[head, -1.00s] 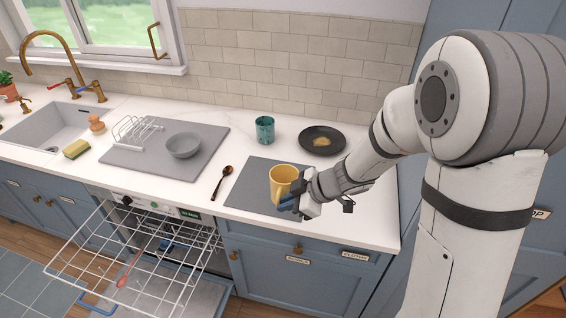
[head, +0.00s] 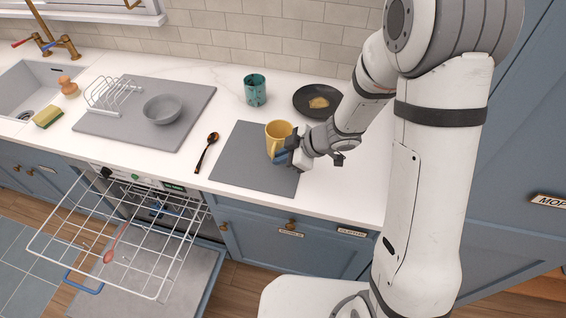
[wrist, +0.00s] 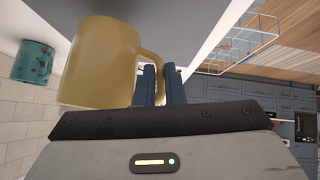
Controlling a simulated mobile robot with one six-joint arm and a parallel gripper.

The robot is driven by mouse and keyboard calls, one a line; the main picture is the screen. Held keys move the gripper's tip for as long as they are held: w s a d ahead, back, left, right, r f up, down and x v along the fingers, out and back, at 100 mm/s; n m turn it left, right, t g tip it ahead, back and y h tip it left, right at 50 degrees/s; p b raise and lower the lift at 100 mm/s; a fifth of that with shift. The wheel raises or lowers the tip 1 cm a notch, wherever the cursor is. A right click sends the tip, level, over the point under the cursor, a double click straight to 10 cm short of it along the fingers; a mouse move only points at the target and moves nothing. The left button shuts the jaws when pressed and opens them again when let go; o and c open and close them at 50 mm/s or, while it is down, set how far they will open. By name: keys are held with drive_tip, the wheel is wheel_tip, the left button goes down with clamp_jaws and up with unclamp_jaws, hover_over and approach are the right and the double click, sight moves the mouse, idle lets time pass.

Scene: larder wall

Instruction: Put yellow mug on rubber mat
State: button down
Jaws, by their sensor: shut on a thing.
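The yellow mug (head: 277,137) is over the dark grey rubber mat (head: 235,165) on the white counter, with its handle toward me. My gripper (head: 284,157) is shut on the mug's handle; the wrist view shows the blue fingers (wrist: 159,82) closed at the handle, beside the mug body (wrist: 98,62). The mug looks about upright in the head view. I cannot tell whether its base touches the mat or hangs slightly above it.
A teal cup (head: 255,90) and a black plate (head: 316,101) with food stand behind the mat. Further left, a grey drying board (head: 185,130) bears a bowl and rack. An open dishwasher rack (head: 120,240) juts out in front.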

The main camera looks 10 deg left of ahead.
wheel_tip(320, 180, down, 3)
drive_tip(key=shift+f, duration=0.1)
drive_tip(key=c, duration=2)
unclamp_jaws()
drive_tip(key=o, duration=0.5)
drive_tip(key=shift+s, duration=0.1)
